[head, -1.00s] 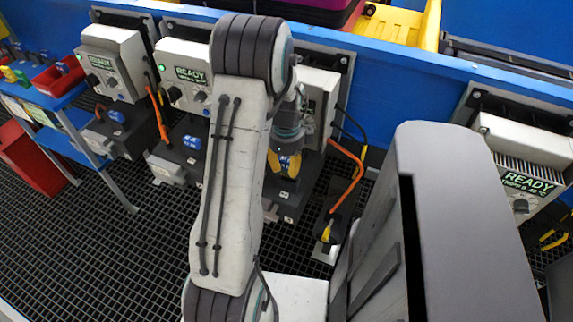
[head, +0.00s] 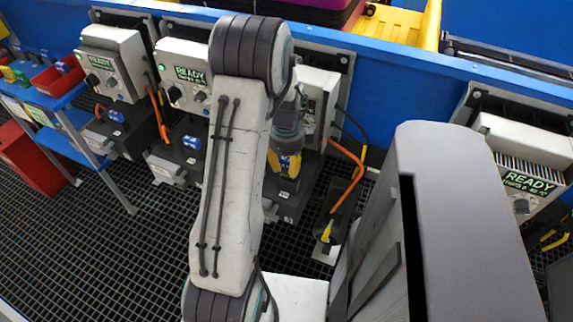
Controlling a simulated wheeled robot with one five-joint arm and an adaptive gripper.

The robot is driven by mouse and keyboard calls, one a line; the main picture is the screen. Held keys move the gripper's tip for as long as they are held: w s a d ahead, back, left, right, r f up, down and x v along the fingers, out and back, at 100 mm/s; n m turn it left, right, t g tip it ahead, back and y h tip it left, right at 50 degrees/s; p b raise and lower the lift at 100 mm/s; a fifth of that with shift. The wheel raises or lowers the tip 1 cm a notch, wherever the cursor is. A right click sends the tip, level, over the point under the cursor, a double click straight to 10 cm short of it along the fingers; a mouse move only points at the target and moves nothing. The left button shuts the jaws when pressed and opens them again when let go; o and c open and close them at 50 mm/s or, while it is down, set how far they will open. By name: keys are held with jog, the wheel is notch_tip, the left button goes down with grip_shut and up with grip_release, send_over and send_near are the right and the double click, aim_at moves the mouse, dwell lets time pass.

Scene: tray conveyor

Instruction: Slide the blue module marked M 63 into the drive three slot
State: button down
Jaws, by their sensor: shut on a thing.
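My gripper (head: 288,175) points down at the third drive from the left, partly behind my arm. Its yellow fingers are shut on a blue module (head: 290,163), of which only a small part shows between them. Its marking is too small to read. The module is at the dark base (head: 290,205) below the white drive box (head: 319,90). The slot is hidden by my gripper, so I cannot tell how deep the module sits.
Two drives on the left (head: 113,60) (head: 183,72) show READY and hold blue modules (head: 116,116) (head: 192,142) in their bases. A blue rack (head: 60,100) with bins stands far left. Orange cable (head: 350,180) hangs right of my gripper. Another READY drive (head: 525,160) is far right.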

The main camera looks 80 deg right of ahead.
aim_at(286, 176)
jog(key=shift+f+b, duration=2.1)
jog(key=shift+f, duration=0.5)
jog(key=c, duration=0.9)
grip_release()
jog(key=shift+r, duration=0.15)
notch_tip(286, 176, up, 12)
jog(key=shift+f, duration=0.1)
